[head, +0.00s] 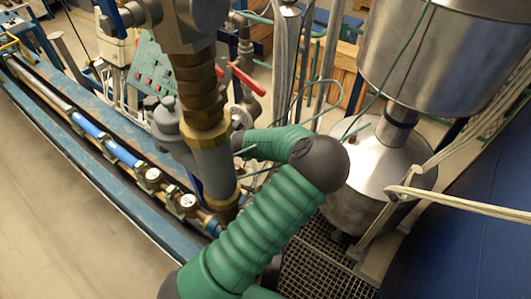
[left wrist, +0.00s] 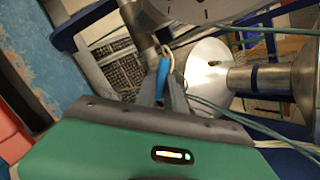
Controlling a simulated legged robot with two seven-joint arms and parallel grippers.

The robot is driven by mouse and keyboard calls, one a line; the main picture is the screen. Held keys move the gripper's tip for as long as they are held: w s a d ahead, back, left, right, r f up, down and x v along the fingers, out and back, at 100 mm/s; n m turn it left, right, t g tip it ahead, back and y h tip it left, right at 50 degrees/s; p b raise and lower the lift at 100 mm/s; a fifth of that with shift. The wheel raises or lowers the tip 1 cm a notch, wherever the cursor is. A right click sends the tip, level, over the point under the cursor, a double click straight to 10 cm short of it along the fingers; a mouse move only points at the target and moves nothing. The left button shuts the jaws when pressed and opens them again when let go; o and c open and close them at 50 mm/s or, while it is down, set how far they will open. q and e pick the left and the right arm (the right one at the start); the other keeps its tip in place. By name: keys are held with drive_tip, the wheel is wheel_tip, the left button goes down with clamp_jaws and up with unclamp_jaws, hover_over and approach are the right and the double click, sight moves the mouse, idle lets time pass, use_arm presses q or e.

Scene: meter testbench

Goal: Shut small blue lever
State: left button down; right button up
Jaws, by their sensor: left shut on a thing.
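In the left wrist view a small blue lever (left wrist: 163,72) stands between the fingertips of my left gripper (left wrist: 164,88). The gripper is shut on the lever, at the end of a grey metal pipe fitting (left wrist: 143,22). A thin brass-coloured ring part (left wrist: 169,52) sits beside the lever. In the head view my green left arm bends over, and its far end goes behind a thick vertical pipe (head: 212,160). The left gripper and the lever in its grip are hidden there. My right gripper is in neither view.
The thick pipe with brass fittings stands close to my forearm. A red lever (head: 247,80) is behind it. A steel tank (head: 437,55) stands at right, and cables (head: 450,203) cross there. A blue bench rail with gauges (head: 188,202) runs along the left.

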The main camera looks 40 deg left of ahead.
use_arm(q)
drive_tip(key=m+b, duration=0.2)
drive_tip(key=m, duration=0.1)
drive_tip(key=m+b, duration=0.1)
drive_tip(key=shift+s+a+f+m+t+h, duration=0.1)
drive_tip(key=shift+f+m+t+h, duration=0.2)
drive_tip(key=shift+m+t+h, duration=0.1)
drive_tip(key=m+b, duration=0.3)
drive_tip(key=m, duration=0.1)
drive_tip(key=shift+s+a+r+h, duration=0.1)
drive_tip(key=shift+r+h, duration=0.05)
drive_tip(key=shift+h, duration=0.25)
drive_tip(key=shift+m, duration=0.3)
drive_tip(key=shift+r, duration=0.1)
drive_tip(key=c, duration=1.4)
unclamp_jaws()
drive_tip(key=shift+s, duration=0.1)
drive_tip(key=shift+c, duration=0.2)
drive_tip(key=shift+r, duration=0.1)
